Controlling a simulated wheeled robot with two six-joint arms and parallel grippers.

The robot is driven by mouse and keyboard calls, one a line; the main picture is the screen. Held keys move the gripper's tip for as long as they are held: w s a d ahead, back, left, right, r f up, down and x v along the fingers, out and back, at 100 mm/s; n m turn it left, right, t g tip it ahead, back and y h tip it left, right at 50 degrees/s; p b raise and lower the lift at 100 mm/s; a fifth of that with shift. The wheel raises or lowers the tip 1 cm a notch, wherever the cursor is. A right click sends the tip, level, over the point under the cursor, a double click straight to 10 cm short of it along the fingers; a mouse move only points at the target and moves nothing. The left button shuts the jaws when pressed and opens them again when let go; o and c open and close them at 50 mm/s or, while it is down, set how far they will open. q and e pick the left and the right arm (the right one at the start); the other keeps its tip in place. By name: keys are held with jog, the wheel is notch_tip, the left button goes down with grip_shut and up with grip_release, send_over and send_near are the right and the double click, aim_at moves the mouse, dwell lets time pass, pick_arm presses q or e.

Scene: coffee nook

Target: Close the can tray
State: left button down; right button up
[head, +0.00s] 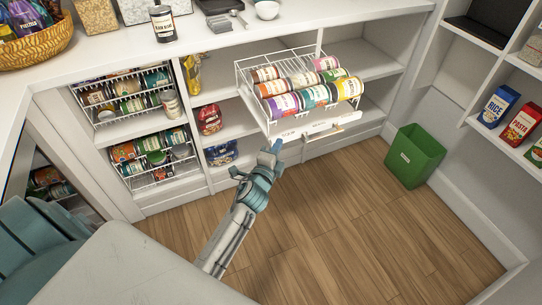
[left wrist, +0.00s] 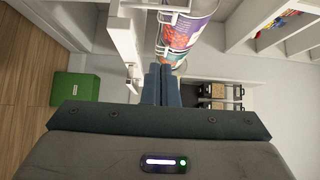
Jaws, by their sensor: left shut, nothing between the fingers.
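The can tray (head: 262,112) is a white wire rack holding several rows of colored cans (head: 305,92). It sticks out from the middle shelf of the white cabinet. A white front panel (head: 318,128) with a label and a handle lies low at its front. My left gripper (head: 272,151) is shut and empty, just in front of and below the tray's near left corner. In the left wrist view its closed fingers (left wrist: 164,82) point toward the cans (left wrist: 188,30), with the panel (left wrist: 124,40) to their left. I cannot tell whether they touch anything. My right gripper is out of view.
A green bin (head: 413,157) stands on the wooden floor right of the tray. More wire can racks (head: 128,105) sit in the cabinet at left. The counter above holds a basket (head: 40,46) and a jar (head: 162,24). The floor in front is clear.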

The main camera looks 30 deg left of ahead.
aim_at(275, 140)
pick_arm(q)
jog(key=shift+w+a, duration=0.6)
jog(key=shift+w, duration=0.3)
jog(key=shift+w+a, duration=0.55)
jog(key=shift+w, duration=0.3)
jog(key=shift+w+a, duration=0.6)
jog(key=shift+w, duration=0.3)
